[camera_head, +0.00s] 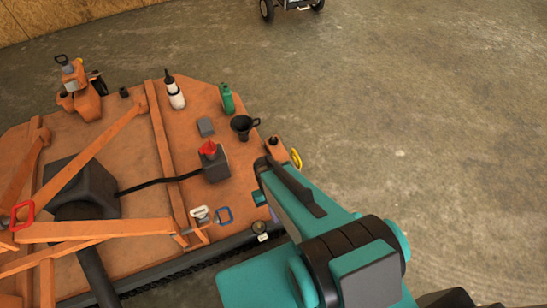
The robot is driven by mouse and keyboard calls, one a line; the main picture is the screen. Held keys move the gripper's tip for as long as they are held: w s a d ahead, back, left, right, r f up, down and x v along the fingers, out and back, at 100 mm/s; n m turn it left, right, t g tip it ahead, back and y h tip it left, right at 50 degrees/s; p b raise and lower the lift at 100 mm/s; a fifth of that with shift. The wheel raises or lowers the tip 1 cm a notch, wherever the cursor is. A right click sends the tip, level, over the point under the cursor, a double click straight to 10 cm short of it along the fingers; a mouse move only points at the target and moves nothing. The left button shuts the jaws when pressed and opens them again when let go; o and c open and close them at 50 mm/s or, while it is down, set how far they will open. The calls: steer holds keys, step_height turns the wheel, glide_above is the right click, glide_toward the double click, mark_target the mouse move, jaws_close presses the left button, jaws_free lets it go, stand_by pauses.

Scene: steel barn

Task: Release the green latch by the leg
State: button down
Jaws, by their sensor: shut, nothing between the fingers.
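I cannot make out a green latch for certain. A small teal-green piece (259,198) shows at the left edge of my arm, and I cannot tell whether it is a latch or part of my arm. My teal arm reaches in from the lower right over the deck's right edge. Its link hides what lies under it, and my gripper's fingers do not show.
Orange bars cross the left side. Concrete floor (420,120) is open at right.

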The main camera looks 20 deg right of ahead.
steer(key=w+d+r+b, duration=0.1)
steer(key=w+d+r, duration=0.2)
steer(key=w, duration=0.8)
steer(key=w+d+r+m+t+b, duration=0.1)
steer(key=w+d+r, duration=0.2)
steer(key=w, duration=0.8)
steer(key=w+d+r+m+b, duration=0.1)
steer(key=w+d+r, duration=0.3)
steer(key=w, duration=0.7)
steer(key=d, duration=0.2)
steer(key=shift+w+d+t+y+b, duration=0.15)
steer(key=shift+d+t+y+b, duration=0.15)
steer(key=shift+t+b, duration=0.1)
steer(key=shift+f, duration=0.15)
steer(key=shift+s+a+f, duration=0.2)
steer(key=shift+s+f, duration=0.95)
steer(key=shift+f, duration=0.55)
steer(key=shift+s+a+f, duration=0.25)
steer(key=shift+s+f, duration=0.85)
steer(key=shift+f, duration=0.6)
steer(key=shift+s+a+f, duration=0.2)
steer(key=shift+s+f, duration=0.95)
steer(key=shift+f, duration=0.55)
